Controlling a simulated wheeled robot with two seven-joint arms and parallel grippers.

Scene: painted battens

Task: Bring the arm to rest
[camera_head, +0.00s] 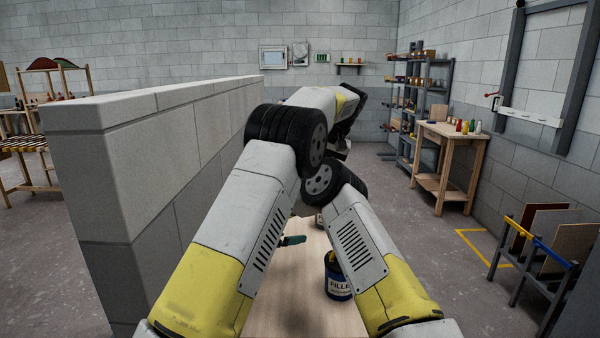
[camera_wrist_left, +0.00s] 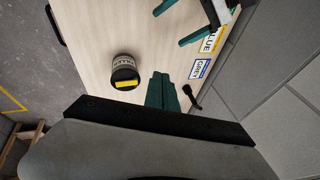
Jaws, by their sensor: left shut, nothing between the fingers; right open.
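Both my arms reach forward from the bottom of the head view and come together at the middle. The green-fingered tip of my right gripper (camera_head: 293,240) shows low beside my left arm, over the table, mostly hidden. In the left wrist view the right gripper (camera_wrist_left: 180,23) shows at the top, its two green fingers apart with nothing seen between them. My left gripper (camera_wrist_left: 160,92) shows there as green fingers held together, empty, over the table (camera_wrist_left: 95,28). In the head view I cannot make out the left fingers.
A dark filler tin (camera_head: 338,278) with yellow on top stands on the table; it also shows in the left wrist view (camera_wrist_left: 124,70). A block wall (camera_head: 150,150) stands close on the left.

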